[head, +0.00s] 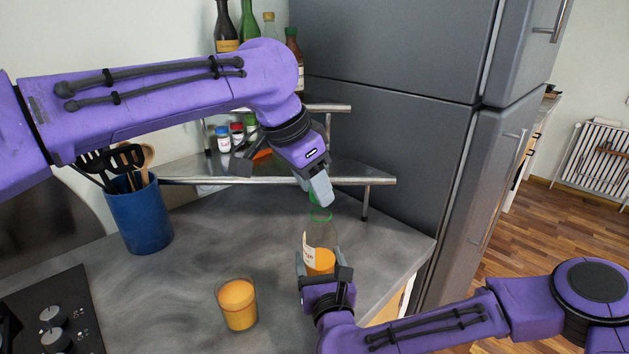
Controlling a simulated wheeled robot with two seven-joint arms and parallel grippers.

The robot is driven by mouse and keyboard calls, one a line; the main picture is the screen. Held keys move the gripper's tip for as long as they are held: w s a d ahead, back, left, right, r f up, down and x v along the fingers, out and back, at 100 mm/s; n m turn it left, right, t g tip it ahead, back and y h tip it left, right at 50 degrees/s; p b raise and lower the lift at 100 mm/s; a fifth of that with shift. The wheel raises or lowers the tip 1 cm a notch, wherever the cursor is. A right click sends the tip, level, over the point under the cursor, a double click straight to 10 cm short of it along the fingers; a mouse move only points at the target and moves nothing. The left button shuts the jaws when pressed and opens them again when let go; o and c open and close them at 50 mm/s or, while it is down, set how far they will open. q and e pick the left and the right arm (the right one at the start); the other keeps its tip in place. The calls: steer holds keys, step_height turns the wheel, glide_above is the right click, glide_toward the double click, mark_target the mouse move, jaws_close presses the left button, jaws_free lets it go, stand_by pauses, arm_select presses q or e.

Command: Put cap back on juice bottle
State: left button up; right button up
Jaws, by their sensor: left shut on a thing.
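The juice bottle (320,262) stands near the counter's right edge, clear with a pale label and orange juice low inside. My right gripper (324,274) has its fingers on either side of the bottle, closed around its lower part. My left gripper (320,194) points down above the bottle, shut on the green cap (320,214). The cap shows just below the fingertips, partly hidden by them. It is over the bottle's top; I cannot tell whether cap and neck touch.
A glass of orange juice (238,304) stands left of the bottle. A blue utensil holder (139,216), a corner shelf (270,181) with jars and bottles, and a stove (50,320) lie around. A grey fridge (390,110) stands behind. The counter's middle is clear.

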arm_select(q)
steer(key=shift+w, duration=0.1)
steer(key=shift+f, duration=0.9)
steer(key=shift+f, duration=0.55)
